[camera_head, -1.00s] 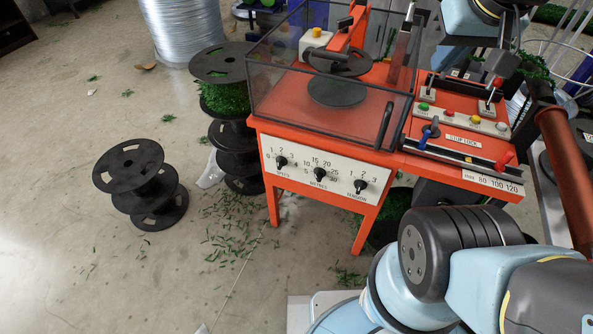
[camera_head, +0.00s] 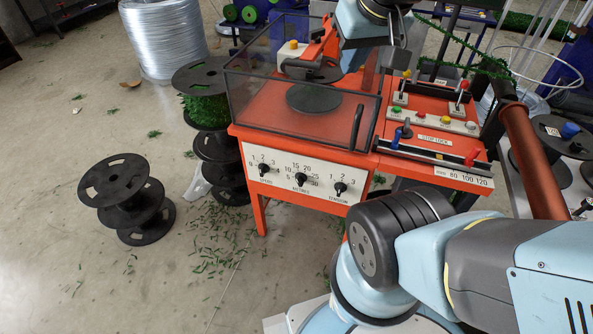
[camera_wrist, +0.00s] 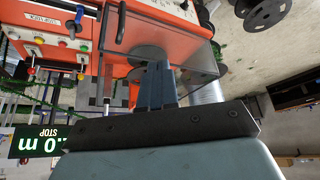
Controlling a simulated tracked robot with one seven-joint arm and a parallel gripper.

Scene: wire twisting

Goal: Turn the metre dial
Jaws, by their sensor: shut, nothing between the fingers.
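The metre dial (camera_head: 300,180) is the middle of three black knobs on the white front plate of the orange machine (camera_head: 262,213), with numbers around it. I cannot read its pointer setting. The speed dial (camera_head: 263,169) is left of it and the tension dial (camera_head: 340,188) right of it. My gripper (camera_wrist: 157,68) is shut and empty in the wrist view. In the head view it is high at the top, above the dials and clear of them. Part of the white plate (camera_wrist: 178,9) shows at the top of the wrist view; which knob is there is unclear.
A clear box (camera_head: 250,90) covers the machine's left top. The control panel (camera_head: 437,117) with levers and buttons is on its right. A green display (camera_wrist: 38,142) shows upside down in the wrist view. Black spools (camera_head: 113,180) stand left on open floor.

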